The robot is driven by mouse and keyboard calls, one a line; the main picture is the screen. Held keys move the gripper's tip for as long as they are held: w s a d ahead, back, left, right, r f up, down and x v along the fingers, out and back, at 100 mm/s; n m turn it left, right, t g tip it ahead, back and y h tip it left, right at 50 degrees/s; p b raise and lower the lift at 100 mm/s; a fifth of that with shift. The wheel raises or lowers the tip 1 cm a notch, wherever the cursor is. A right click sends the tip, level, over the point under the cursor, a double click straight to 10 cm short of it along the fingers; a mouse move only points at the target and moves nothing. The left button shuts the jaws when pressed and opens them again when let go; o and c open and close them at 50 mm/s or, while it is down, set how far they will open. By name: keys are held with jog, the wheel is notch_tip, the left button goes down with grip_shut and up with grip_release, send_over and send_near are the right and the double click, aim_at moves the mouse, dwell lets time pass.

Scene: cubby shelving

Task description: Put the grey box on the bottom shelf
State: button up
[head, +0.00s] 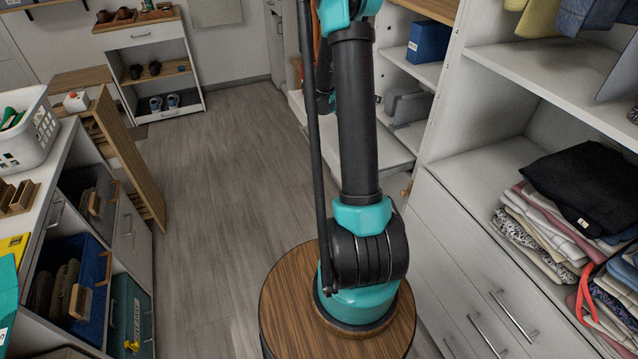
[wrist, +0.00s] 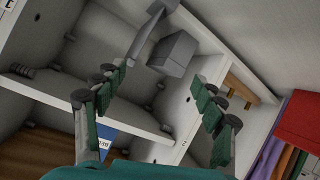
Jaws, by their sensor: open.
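A grey box (wrist: 172,54) sits in a white cubby in the wrist view, next to a longer grey piece (wrist: 150,28). In the head view, a grey object (head: 408,104) that looks like the same box is in the cubby shelving right of my arm. My gripper (wrist: 160,78) has its green-padded fingers spread wide, with nothing between them. The grey box lies beyond the fingertips, apart from them. The wrist view is tilted, so I cannot tell which shelf is the bottom one there. The gripper cannot be made out in the head view.
A blue box (head: 429,41) stands on a shelf above the grey object; a blue item (wrist: 105,142) shows in the wrist view. Folded clothes (head: 580,200) fill the right shelving. A counter with a white basket (head: 30,140) stands left. The wooden floor (head: 215,180) between is clear.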

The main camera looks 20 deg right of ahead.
jog(key=s+a+f+n+y, duration=0.1)
jog(key=s+a+n+y, duration=0.3)
jog(key=s+a, duration=0.5)
jog(key=s+a+f+n+t+y, duration=0.1)
jog(key=s+a+f+n+y, duration=0.1)
jog(key=s+a, duration=0.8)
jog(key=s+a+f+n+y, duration=0.2)
jog(key=s+a+n+y, duration=0.3)
jog(key=s+a, duration=0.5)
jog(key=s+y, duration=0.1)
jog(key=s, duration=0.1)
jog(key=shift+s+a+n+t, duration=0.15)
jog(key=shift+s+n+t, duration=0.15)
jog(key=shift+s, duration=0.05)
